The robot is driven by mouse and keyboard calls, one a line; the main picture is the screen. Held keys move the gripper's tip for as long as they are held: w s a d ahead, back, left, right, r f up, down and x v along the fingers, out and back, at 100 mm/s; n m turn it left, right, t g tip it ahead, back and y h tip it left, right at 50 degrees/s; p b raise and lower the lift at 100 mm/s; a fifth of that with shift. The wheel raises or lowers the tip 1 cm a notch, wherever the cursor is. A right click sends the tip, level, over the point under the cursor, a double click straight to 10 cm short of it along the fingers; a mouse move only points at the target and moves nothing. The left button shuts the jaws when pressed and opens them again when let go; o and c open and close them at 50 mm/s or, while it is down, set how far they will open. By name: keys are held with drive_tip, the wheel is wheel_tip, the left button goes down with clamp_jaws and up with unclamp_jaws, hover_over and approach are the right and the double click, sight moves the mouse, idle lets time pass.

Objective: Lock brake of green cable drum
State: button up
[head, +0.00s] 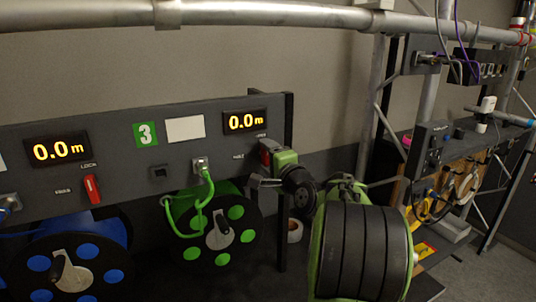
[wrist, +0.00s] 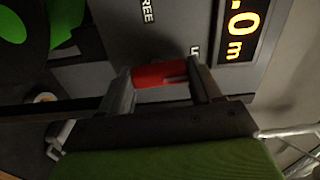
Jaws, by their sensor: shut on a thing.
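The green cable drum (head: 220,240) sits under the panel marked with a green 3. Its red brake lever (head: 264,152) is on the panel's right end, mostly hidden behind my gripper (head: 261,173) in the head view. In the wrist view the red lever (wrist: 160,75) lies between the two fingers of my gripper (wrist: 162,82), which is shut on it. One end of the red part is near a partly hidden label starting "LO"; the label FREE is off to its side. The lever's pivot is hidden, so its exact setting is hard to tell.
The panel (head: 115,150) also carries a blue drum (head: 75,262) with its own red lever (head: 92,190) at left. A green cable (head: 204,200) is plugged in above the green drum. A metal truss pipe (head: 240,14) runs overhead. A cluttered bench (head: 450,165) stands at right.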

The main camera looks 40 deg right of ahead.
drive_tip(key=shift+f+m, duration=0.1)
drive_tip(key=shift+m, duration=0.3)
drive_tip(key=o, duration=1.1)
drive_tip(key=shift+c, duration=0.2)
drive_tip(key=shift+s, duration=0.1)
drive_tip(key=b+v, duration=0.3)
drive_tip(key=v, duration=1.2)
drive_tip(key=shift+s, duration=0.3)
drive_tip(key=shift+a, duration=0.15)
